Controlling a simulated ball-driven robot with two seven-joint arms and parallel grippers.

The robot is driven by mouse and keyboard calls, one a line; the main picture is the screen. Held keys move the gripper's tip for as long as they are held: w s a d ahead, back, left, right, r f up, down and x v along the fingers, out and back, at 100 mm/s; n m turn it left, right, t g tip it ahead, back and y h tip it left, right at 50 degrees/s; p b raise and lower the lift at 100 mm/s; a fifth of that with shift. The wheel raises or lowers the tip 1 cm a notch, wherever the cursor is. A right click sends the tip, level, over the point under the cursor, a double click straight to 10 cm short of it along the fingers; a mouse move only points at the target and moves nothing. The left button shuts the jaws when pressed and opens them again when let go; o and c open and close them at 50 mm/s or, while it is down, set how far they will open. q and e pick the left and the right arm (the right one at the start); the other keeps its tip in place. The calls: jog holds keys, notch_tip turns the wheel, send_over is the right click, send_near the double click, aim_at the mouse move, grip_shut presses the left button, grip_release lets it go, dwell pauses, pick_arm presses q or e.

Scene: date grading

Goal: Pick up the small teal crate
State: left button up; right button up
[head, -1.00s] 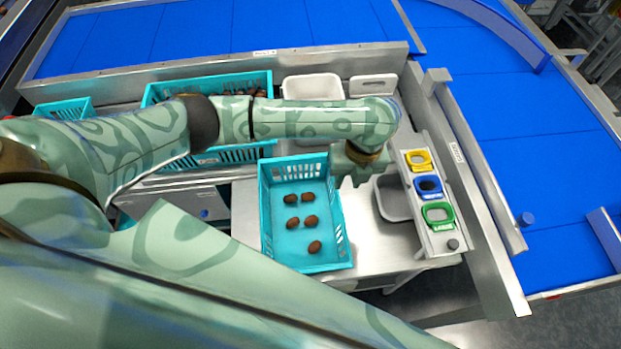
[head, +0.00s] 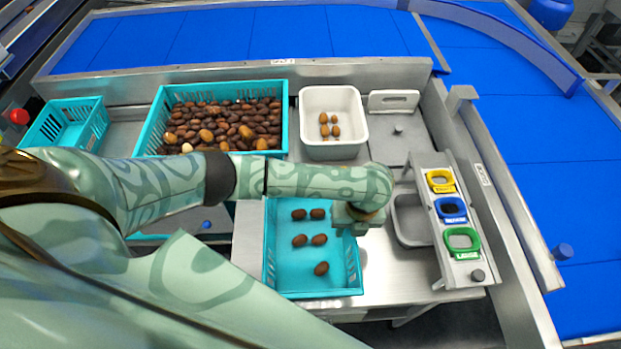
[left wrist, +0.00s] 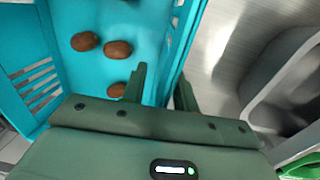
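A small teal crate (head: 285,285) with slotted walls stands on the steel table in front of me, several brown dates inside. My left gripper (head: 352,229) is at its right wall in the head view. In the left wrist view the fingers (left wrist: 161,90) are apart, one on the inner side of the crate's right rim (left wrist: 187,35) and one on the outer side. I cannot tell whether they touch the wall. My left forearm hides the crate's far end in the head view. My right gripper is not in view.
A large teal crate (head: 284,112) full of dates and a white bin (head: 332,151) stand behind. Another small teal crate (head: 62,106), seemingly empty, is far left. A grey tray (head: 412,228) and a stand with yellow, blue and green rings (head: 450,205) are close on the right.

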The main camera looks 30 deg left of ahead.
pick_arm(q)
jog(key=shift+f, duration=0.15)
grip_shut()
dwell(1.4)
